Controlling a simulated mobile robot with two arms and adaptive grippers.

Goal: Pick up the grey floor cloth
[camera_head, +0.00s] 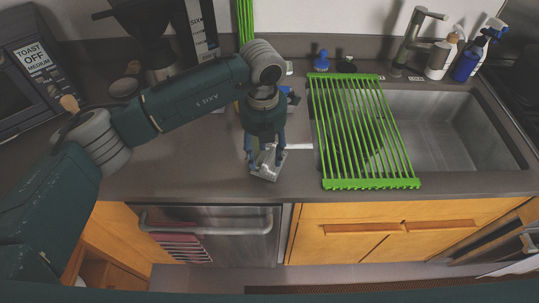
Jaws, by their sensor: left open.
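A small, pale grey, crumpled-looking piece (268,174) lies at the front edge of the counter, left of the sink. It looks like the grey floor cloth, but it is small and partly covered by my fingers, so I cannot be sure. My left gripper (265,152) points down right over it, with its dark fingers apart on either side. I cannot tell whether the fingers touch it. My right gripper is not in view.
A green slatted rack (362,135) lies over the left part of the steel sink (450,130). A toaster oven (32,75) and a coffee maker (145,35) stand at the left. A striped towel (182,246) hangs on the dishwasher handle below. Spray bottles (470,60) stand behind the sink.

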